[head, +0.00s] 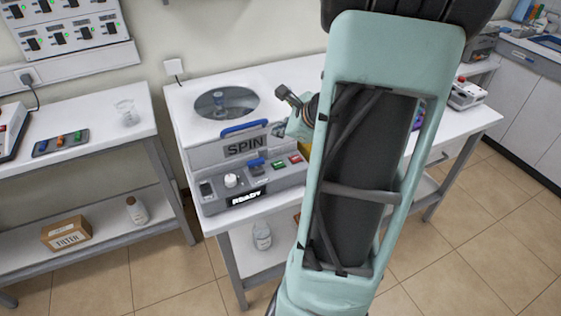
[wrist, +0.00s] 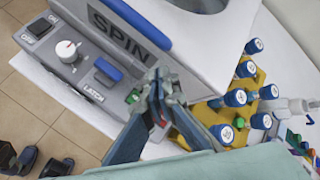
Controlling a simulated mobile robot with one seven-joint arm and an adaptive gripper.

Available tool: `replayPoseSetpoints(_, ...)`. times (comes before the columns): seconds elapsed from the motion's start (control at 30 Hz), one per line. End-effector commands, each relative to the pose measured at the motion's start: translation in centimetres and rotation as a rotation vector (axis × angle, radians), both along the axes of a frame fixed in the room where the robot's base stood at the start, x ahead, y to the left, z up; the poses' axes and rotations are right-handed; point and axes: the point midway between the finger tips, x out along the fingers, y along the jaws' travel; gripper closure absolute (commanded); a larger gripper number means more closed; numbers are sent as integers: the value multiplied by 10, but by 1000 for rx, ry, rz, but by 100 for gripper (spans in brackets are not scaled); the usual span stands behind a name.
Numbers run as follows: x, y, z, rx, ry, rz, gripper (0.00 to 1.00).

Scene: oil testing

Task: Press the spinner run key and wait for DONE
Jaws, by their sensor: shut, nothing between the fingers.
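The spinner, marked SPIN (head: 244,146), stands on the white bench, and its front panel display (head: 247,198) reads READY. A green key (head: 279,163) and a red key (head: 295,158) sit on the panel's right side. In the wrist view, my gripper (wrist: 158,88) is shut and empty, with its fingertips close beside the green key (wrist: 133,97). I cannot tell whether they touch the panel. The fingers largely hide the red key there. A blue latch lever (wrist: 108,68) and a white knob (wrist: 68,51) lie further left on the panel.
The spinner's blue lid handle (head: 245,126) rises above the panel. A yellow rack with several blue-capped vials (wrist: 235,97) stands right of the spinner. My arm hides much of the bench's right side in the head view. Another bench (head: 90,150) stands at left.

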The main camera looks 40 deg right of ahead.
Motion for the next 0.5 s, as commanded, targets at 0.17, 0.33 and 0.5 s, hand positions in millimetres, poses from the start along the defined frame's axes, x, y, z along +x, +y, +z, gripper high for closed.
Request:
replayPoseSetpoints(0.17, 0, 0, 0, -1, 1, 0, 100)
replayPoseSetpoints(0.33, 0, 0, -7, -2, 1, 0, 100)
replayPoseSetpoints(0.5, 0, 0, -23, -2, 2, 1, 100)
